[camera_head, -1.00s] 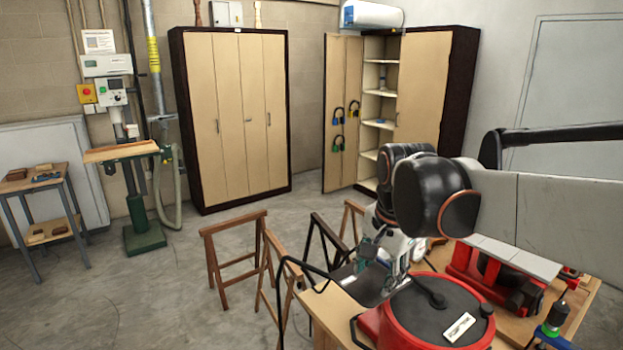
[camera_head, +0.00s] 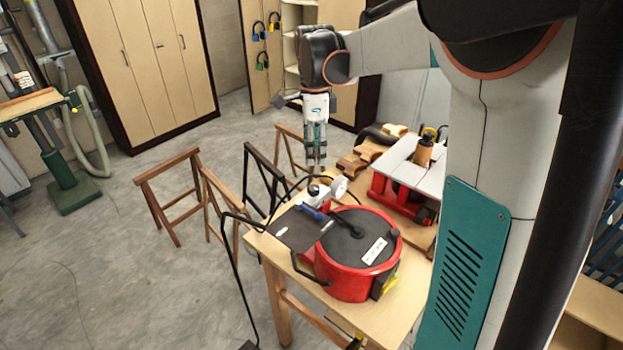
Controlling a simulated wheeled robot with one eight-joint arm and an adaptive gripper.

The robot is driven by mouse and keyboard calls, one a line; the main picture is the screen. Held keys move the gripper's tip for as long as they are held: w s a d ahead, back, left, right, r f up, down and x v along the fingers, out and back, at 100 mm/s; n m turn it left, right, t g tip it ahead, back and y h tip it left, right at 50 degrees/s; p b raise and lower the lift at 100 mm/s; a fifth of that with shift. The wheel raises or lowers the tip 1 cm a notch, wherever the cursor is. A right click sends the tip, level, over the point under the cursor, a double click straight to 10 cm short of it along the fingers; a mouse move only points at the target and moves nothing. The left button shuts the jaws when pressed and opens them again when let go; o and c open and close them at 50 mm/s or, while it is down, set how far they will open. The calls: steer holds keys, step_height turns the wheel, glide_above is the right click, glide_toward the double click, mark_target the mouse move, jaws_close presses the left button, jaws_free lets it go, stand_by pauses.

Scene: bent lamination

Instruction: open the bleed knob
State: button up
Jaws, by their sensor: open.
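A red round pot (camera_head: 345,275) with a black lid (camera_head: 350,238) stands on a light wooden table. A white label lies on the lid. Behind the pot is a small fitting (camera_head: 313,190) with a white round part (camera_head: 340,187) beside it. The bleed knob is too small to tell for sure among these parts. My gripper (camera_head: 316,161) points down above this fitting, apart from it. Its fingers look narrow from this angle; it is open and holds nothing visible.
A blue-handled tool (camera_head: 311,211) and a dark flat sheet (camera_head: 286,230) lie left of the lid. A red machine with a pale top (camera_head: 412,165) stands behind the pot, with wooden blocks nearby. Wooden trestles (camera_head: 170,190) stand left of the table. Open floor lies to the left.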

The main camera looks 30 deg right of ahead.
mark_target(314, 188)
step_height(314, 188, down, 12)
stand_by(0.4)
steer(key=shift+c, duration=0.3)
steer(key=c, duration=1)
